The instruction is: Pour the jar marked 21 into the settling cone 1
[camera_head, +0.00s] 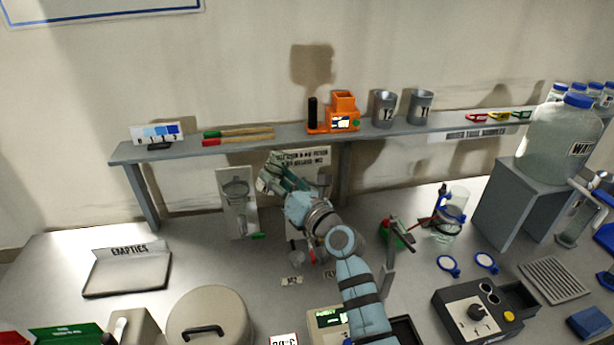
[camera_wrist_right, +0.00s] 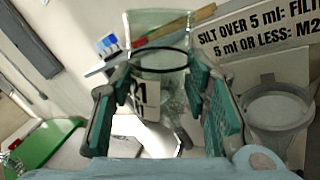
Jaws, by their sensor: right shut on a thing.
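My right gripper (camera_head: 276,178) is in front of the back wall stands, below the shelf. In the right wrist view its teal fingers (camera_wrist_right: 165,105) are shut on a clear glass jar (camera_wrist_right: 160,62) with a dark ring and a white label. Only part of the label's number shows, ending in 1. The jar looks tilted; its contents are hard to make out. A settling cone (camera_head: 237,190) on a white board stands just left of the gripper. A cone's round mouth (camera_wrist_right: 280,108) shows right of the jar in the wrist view; its number is not readable. My left gripper is out of view.
A sign about silt (camera_head: 312,158) stands behind the gripper. The shelf (camera_head: 215,146) above holds an orange device (camera_head: 340,115) and two grey cups. An empties tray (camera_head: 128,272) lies at left. A blue-clamped glass vessel (camera_head: 450,212) stands at right.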

